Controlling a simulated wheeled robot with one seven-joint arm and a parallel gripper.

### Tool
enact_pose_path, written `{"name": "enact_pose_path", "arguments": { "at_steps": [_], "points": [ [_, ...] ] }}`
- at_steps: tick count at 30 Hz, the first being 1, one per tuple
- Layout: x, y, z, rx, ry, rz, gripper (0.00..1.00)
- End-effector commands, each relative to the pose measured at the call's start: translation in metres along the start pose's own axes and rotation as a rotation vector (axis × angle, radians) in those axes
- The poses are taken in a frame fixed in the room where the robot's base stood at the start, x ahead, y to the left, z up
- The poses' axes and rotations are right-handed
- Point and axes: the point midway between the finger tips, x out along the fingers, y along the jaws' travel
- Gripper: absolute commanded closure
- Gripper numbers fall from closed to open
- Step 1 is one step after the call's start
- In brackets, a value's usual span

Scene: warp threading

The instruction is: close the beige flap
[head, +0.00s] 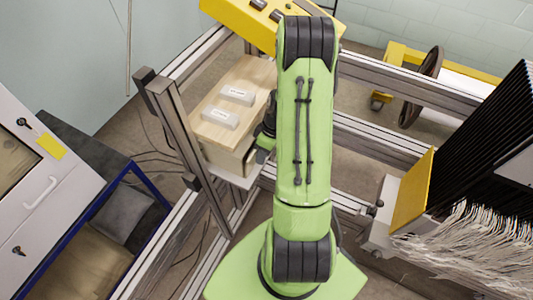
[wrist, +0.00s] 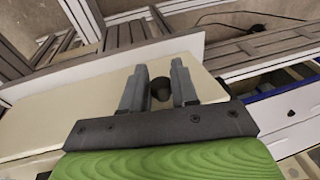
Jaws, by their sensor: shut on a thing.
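The beige flap (wrist: 85,100) shows in the wrist view as a wide pale panel with a dark round knob (wrist: 160,88). My gripper (wrist: 160,72) has its two grey fingers on either side of this knob and is shut on it. In the head view, a pale front (head: 224,158) shows under the wooden top of a box, left of my arm. My gripper (head: 262,148) is at that box's right side, largely hidden by my green arm. How far the flap stands open cannot be told.
Two white labelled blocks (head: 228,105) lie on the box's wooden top (head: 250,75). A metal frame post (head: 185,140) stands left of the box. A white cabinet (head: 40,190) is far left. Black comb-like rows with pale threads (head: 470,230) stand at right.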

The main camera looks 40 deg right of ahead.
Motion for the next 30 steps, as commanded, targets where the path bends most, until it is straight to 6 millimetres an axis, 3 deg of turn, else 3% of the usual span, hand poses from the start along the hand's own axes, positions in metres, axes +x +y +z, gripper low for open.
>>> {"name": "enact_pose_path", "arguments": {
  "at_steps": [15, 16, 19, 26, 30],
  "points": [
    [0.0, 0.0, -0.002, 0.002, -0.017, -0.001, 1.0],
    [0.0, 0.0, -0.002, 0.002, -0.017, -0.001, 0.67],
    [0.0, 0.0, -0.002, 0.002, -0.017, -0.001, 0.53],
    [0.0, 0.0, -0.002, 0.003, -0.017, -0.001, 0.53],
    [-0.013, 0.001, -0.002, 0.003, -0.015, 0.004, 0.53]
  ]
}}
